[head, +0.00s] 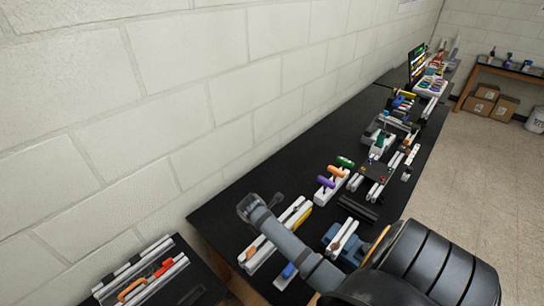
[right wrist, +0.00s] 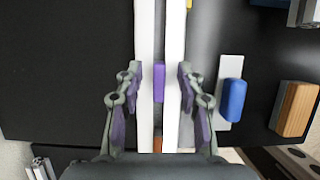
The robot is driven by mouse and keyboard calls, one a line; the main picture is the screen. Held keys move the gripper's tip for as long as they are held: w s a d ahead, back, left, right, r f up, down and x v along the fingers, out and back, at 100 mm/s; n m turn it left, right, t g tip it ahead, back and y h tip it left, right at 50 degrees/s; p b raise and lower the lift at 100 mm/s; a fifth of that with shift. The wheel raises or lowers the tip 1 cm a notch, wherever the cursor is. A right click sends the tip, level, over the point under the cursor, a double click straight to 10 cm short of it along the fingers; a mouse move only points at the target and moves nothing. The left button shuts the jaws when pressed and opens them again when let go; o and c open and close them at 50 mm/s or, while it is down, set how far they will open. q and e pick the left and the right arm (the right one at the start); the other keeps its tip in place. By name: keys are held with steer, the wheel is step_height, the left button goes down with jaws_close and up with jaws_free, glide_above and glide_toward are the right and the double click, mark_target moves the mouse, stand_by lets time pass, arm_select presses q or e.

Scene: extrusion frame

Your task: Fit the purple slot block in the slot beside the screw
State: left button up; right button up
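In the right wrist view, a small purple slot block (right wrist: 159,82) lies lengthwise in the narrow gap between two parallel white rails (right wrist: 145,30). My right gripper (right wrist: 159,72) is open, with one finger to each side of the block, over the outer parts of the rails. The fingers do not touch the block. I cannot make out the screw. My left gripper is not in view.
A blue block (right wrist: 233,100) on a white plate and a wooden block (right wrist: 295,110) are right of the rails. An orange piece (right wrist: 157,145) is in the gap's near end. Purple, orange and green handles (head: 337,171) stand farther along the bench. A wall borders the bench.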

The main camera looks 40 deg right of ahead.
jaws_close()
steer(key=shift+w+r, duration=0.1)
stand_by(0.4)
